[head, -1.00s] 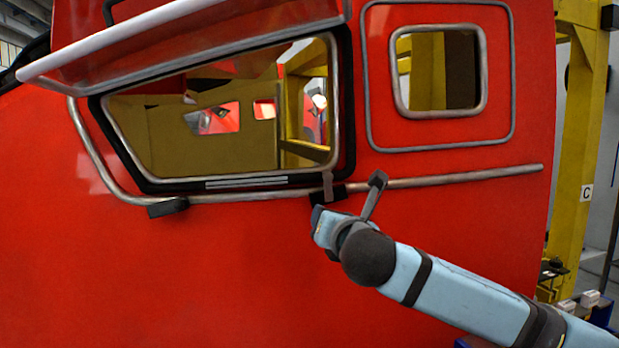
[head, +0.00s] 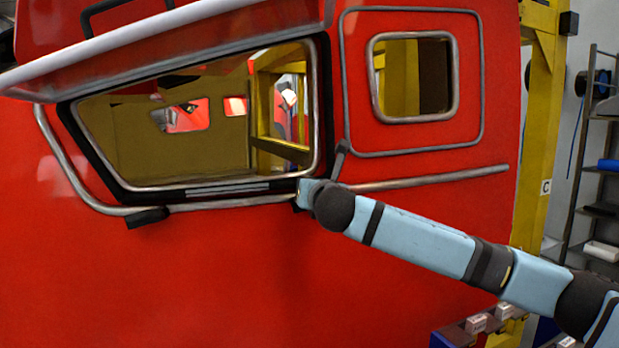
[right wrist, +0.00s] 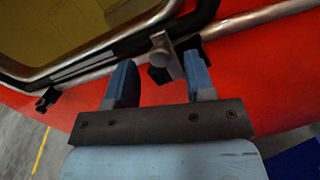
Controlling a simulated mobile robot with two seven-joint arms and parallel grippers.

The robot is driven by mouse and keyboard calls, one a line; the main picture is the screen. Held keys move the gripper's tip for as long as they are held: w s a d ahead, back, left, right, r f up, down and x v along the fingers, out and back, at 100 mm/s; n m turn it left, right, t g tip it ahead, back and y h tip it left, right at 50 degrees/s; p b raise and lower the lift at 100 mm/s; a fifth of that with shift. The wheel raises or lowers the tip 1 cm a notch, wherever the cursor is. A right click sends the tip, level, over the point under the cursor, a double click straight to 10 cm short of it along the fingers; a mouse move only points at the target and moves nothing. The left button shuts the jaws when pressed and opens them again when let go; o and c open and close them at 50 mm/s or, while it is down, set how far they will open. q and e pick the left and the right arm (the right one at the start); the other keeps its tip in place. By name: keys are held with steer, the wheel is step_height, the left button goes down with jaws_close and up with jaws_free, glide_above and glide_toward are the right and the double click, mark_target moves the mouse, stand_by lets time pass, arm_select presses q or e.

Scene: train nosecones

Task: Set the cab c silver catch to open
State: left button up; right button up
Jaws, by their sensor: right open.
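The red train cab (head: 230,260) fills most of the head view, with its window flap raised above a long window. The silver catch (right wrist: 166,55), a short lever with a round knob, shows in the right wrist view at the lower window frame. In the head view it is hidden behind my right gripper (head: 305,192). In the right wrist view my right gripper (right wrist: 160,72) is open, its two blue fingers on either side of the catch. I cannot tell whether they touch it. My left gripper is not in view.
A silver rail (head: 430,178) runs below the windows. A black block (head: 147,217) sits under the window's left part. The raised flap (head: 170,35) overhangs the window. A yellow post (head: 537,130) with a C sign and shelves stand at the right.

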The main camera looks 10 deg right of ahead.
steer(key=shift+w+p, duration=0.3)
steer(key=shift+w, duration=1.4)
